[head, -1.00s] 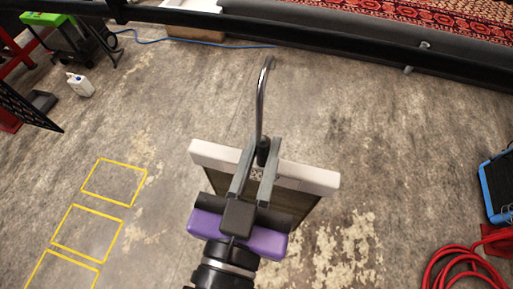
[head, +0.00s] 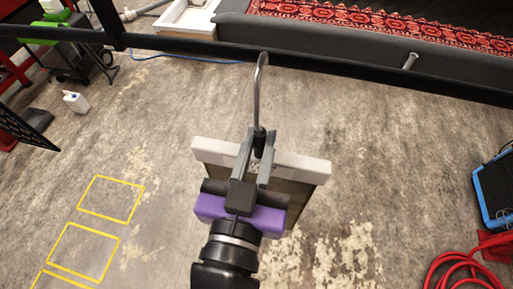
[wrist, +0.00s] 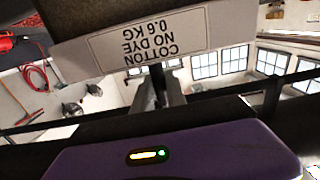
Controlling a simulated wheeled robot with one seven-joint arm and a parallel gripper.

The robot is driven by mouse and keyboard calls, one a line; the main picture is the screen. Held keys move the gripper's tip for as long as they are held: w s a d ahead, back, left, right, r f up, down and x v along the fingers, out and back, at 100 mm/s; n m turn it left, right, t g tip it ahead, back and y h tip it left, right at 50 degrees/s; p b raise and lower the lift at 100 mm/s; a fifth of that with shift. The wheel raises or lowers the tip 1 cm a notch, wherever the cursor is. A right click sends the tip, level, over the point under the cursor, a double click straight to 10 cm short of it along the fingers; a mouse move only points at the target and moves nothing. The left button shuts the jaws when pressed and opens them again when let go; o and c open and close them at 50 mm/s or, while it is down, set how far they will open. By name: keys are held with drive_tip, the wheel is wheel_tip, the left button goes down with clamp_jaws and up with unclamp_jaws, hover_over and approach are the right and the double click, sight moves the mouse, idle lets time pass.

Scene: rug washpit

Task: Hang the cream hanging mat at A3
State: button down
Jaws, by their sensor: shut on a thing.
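My gripper (head: 256,143) is shut on the stem below the metal hook (head: 261,85) of the cream hanging mat (head: 305,166). The mat's pale top bar runs crosswise beyond my fingers, and its darker body hangs below, partly hidden by my gripper and arm. The hook points up and away, its bend clear of my fingers and touching nothing I can see. In the wrist view a pale label (wrist: 150,38) on the bar reads, upside down, cotton, no dye, 0.6 kg. I see no mark reading A3 in either view.
A dark rail (head: 330,60) crosses the far side, with a red patterned rug (head: 370,28) behind it and a peg (head: 410,61) near it. Yellow floor outlines (head: 112,199) lie left. A red hose (head: 462,268) and blue-edged box (head: 492,188) stand right.

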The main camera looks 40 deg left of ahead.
drive_tip(key=x, duration=0.8)
drive_tip(key=shift+w+r+p, duration=0.2)
drive_tip(key=shift+w+p, duration=0.1)
idle(0.9)
drive_tip(key=shift+a, duration=0.15)
drive_tip(key=shift+f, duration=0.1)
drive_tip(key=shift+f+b, duration=2)
drive_tip(key=shift+f, duration=0.05)
drive_tip(key=c, duration=1.3)
unclamp_jaws()
